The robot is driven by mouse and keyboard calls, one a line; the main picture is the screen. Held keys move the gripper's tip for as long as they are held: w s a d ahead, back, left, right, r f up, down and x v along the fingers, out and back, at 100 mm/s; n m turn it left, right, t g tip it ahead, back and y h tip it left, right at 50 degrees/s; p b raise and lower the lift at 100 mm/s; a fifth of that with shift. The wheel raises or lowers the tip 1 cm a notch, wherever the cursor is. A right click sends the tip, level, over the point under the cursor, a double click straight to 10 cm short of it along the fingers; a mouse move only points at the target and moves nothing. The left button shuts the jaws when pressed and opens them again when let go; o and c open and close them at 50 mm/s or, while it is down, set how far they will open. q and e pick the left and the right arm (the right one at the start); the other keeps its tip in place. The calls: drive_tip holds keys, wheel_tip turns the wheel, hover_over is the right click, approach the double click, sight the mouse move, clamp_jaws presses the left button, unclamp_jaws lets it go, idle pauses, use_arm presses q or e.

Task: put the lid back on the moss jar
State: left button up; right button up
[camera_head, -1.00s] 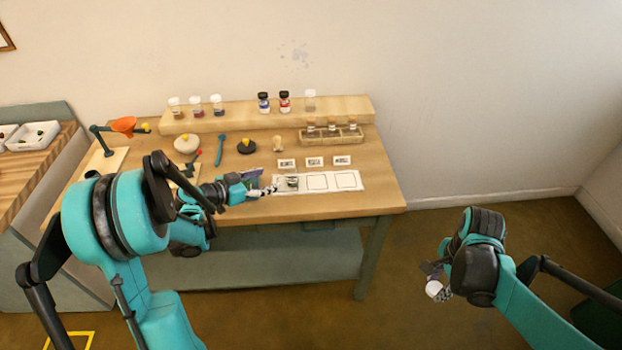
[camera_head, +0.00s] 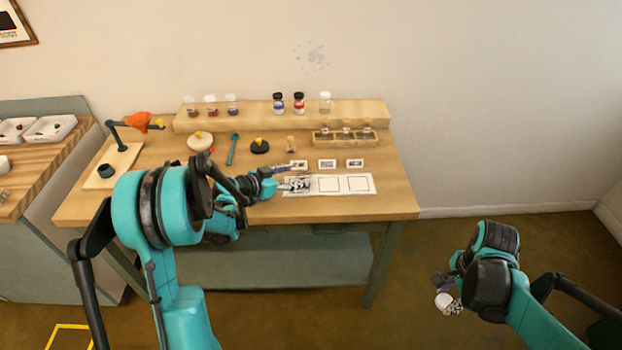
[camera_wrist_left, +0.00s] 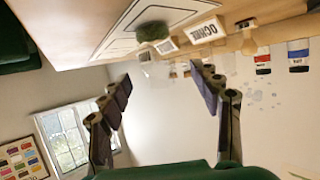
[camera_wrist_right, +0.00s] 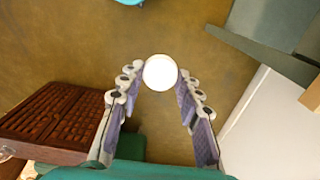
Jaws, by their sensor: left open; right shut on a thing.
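The moss jar is clear glass with green moss (camera_wrist_left: 153,31) inside, and shows upside down in the left wrist view. My right gripper (camera_head: 441,291) is shut on a round white lid (camera_wrist_right: 160,72), held over the floor right of the table.
Cards (camera_head: 327,163) stand behind the mat. A wooden rack (camera_head: 350,141) of corked jars and a raised shelf (camera_head: 250,113) with several jars are at the back. The mat's middle and right squares are clear.

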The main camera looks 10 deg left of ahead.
sight(299, 176)
use_arm(q)
drive_tip(key=b+x, duration=0.1)
drive_tip(key=x, duration=0.1)
drive_tip(key=b+x, duration=0.1)
drive_tip(key=x, duration=0.2)
drive_tip(key=shift+s+f, duration=0.1)
drive_tip(key=shift+f, duration=0.2)
use_arm(e)
wheel_tip(299, 176, down, 2)
drive_tip(key=shift+f, duration=0.15)
use_arm(q)
drive_tip(key=shift+r, duration=0.1)
drive_tip(key=c, duration=1.3)
